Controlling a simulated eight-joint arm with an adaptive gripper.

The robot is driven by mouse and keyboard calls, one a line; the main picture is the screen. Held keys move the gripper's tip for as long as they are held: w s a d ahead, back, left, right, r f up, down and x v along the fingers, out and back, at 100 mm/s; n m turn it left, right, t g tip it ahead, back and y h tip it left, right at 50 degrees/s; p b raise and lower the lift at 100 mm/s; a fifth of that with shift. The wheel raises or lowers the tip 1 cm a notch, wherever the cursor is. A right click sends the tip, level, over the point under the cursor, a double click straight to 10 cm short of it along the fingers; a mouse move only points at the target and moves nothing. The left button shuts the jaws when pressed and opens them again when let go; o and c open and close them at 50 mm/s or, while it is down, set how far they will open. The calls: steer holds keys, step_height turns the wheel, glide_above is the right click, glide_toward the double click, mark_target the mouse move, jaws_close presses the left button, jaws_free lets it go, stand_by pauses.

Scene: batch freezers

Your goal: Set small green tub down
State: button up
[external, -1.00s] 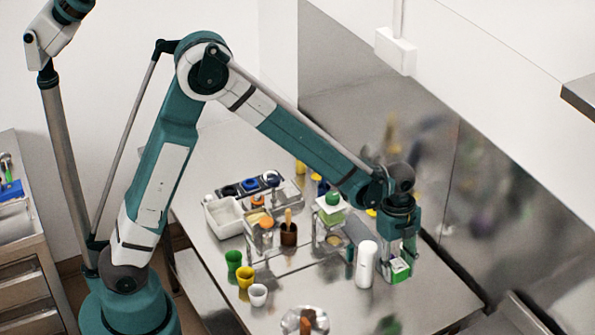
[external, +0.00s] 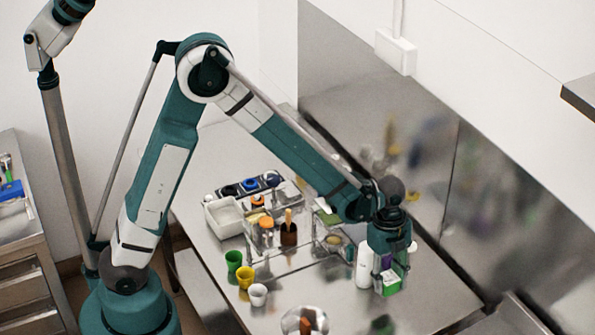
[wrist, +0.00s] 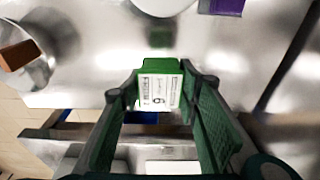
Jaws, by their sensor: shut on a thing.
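The small green tub (external: 388,284) has a white printed label. In the wrist view the tub (wrist: 160,92) sits between my fingertips, label facing the camera. My gripper (external: 392,280) is shut on it; it also shows in the wrist view (wrist: 162,88). The tub is low over the right part of the steel table (external: 435,290), just right of a white cylinder (external: 363,268). I cannot tell whether its underside touches the table.
A purple item (wrist: 227,6) lies close beyond the tub. A metal bowl (external: 303,321) with a brown piece stands at the front. White (external: 258,294), yellow (external: 245,281) and green (external: 233,260) cups stand left. The table's right end looks clear.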

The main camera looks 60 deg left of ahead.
mark_target(395, 285)
steer(key=shift+f, duration=1.8)
steer(key=shift+f, duration=0.1)
steer(key=shift+f+b, duration=0.4)
steer(key=shift+f, duration=1.35)
steer(key=shift+f, duration=0.2)
steer(key=o, duration=0.9)
steer(key=shift+r, duration=0.25)
steer(key=shift+a+r+p, duration=0.2)
steer(key=shift+a+r, duration=0.1)
steer(key=shift+r, duration=1.65)
steer(key=shift+a+r+p, duration=0.25)
steer(key=shift+a+r, duration=0.05)
steer(key=shift+r, duration=1.7)
steer(key=shift+a+r+p, duration=0.2)
steer(key=shift+a+r, duration=0.1)
steer(key=shift+r, duration=1.65)
